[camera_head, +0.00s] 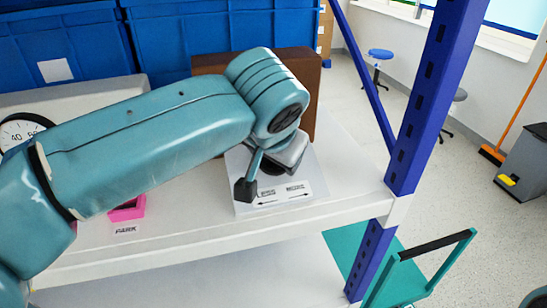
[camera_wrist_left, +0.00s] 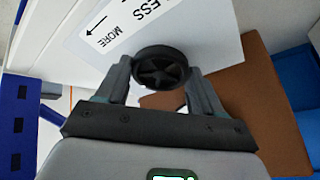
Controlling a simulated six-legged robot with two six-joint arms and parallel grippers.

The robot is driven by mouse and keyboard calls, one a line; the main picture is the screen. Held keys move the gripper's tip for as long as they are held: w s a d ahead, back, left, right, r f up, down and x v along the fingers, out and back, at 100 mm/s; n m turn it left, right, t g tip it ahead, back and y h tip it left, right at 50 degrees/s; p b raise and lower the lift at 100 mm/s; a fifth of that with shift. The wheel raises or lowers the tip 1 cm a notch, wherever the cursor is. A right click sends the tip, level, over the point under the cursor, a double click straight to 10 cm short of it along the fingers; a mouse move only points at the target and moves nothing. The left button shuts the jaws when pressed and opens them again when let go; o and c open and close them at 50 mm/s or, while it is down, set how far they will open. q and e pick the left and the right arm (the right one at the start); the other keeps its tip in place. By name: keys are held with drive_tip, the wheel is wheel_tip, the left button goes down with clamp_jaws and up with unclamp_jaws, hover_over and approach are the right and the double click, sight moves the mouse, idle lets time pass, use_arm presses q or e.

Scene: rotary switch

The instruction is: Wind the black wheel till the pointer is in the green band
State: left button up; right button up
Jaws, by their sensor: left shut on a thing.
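The black wheel (camera_wrist_left: 161,68) with a spoked hub shows in the left wrist view, on a pale plate (camera_wrist_left: 205,40) printed LESS and MORE with arrows. My left gripper (camera_wrist_left: 158,78) has one finger on each side of the wheel, shut on its rim. In the head view my left gripper (camera_head: 268,172) is over the plate (camera_head: 300,205) near the shelf's right end, and mostly hides the wheel. A round white dial (camera_head: 20,130) shows at the far left, partly covered by my arm. Its pointer and green band cannot be made out. My right gripper is not in view.
A pink holder (camera_head: 128,208) stands by a PARK label (camera_head: 126,230) on the white shelf (camera_head: 190,232). A brown box (camera_head: 310,85) and blue bins (camera_head: 200,40) stand behind. A blue upright post (camera_head: 425,95) rises at the shelf's right end.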

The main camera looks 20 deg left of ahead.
use_arm(q)
drive_tip(key=shift+r+n, duration=0.1)
drive_tip(key=shift+n, duration=0.4)
drive_tip(key=o, duration=1)
drive_tip(key=shift+o, duration=0.2)
drive_tip(key=p+v, duration=0.3)
drive_tip(key=v, duration=1.3)
drive_tip(key=shift+d, duration=0.3)
drive_tip(key=shift+s, duration=0.15)
